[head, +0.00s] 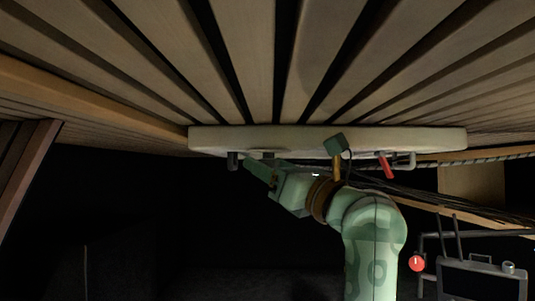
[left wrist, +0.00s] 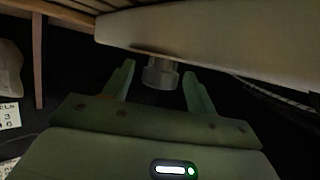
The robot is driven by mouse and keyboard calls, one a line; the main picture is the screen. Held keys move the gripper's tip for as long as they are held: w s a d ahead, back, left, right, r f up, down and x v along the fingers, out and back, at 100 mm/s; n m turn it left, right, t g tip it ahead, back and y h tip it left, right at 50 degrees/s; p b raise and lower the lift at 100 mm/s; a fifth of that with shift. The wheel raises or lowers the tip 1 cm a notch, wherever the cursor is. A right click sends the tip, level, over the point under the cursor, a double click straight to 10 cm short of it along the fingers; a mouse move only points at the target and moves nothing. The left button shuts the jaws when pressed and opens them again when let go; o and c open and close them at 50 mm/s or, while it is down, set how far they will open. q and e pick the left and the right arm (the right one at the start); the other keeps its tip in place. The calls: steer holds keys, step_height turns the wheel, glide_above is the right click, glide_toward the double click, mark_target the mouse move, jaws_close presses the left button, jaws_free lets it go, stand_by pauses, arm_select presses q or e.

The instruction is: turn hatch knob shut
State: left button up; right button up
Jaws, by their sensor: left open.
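The hatch is a pale, thick panel (head: 325,138) under the slatted ceiling in the head view; its edge (left wrist: 215,40) crosses the top of the left wrist view. A short grey cylindrical knob (left wrist: 160,73) hangs from its underside. My left gripper (head: 257,170) is raised just under the left part of the panel. In the left wrist view its two green fingers (left wrist: 157,84) are open, one on each side of the knob, with visible gaps. The knob's turned position cannot be told. My right gripper is not in view.
A red handle (head: 386,165) hangs under the panel's right part. Dark cables (head: 440,190) run to the right below the ceiling. A grey case (head: 482,280) and a red ball-like thing (head: 417,263) are at the lower right. The space below left is dark.

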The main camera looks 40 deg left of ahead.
arm_select(q)
steer(key=shift+a+r, duration=0.2)
steer(key=shift+a, duration=0.35)
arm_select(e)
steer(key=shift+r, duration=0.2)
arm_select(q)
steer(key=shift+c, duration=0.4)
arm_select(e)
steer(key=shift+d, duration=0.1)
arm_select(q)
steer(key=shift+d, duration=0.1)
steer(key=c, duration=0.9)
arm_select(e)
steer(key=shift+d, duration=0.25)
arm_select(q)
steer(key=shift+t, duration=0.4)
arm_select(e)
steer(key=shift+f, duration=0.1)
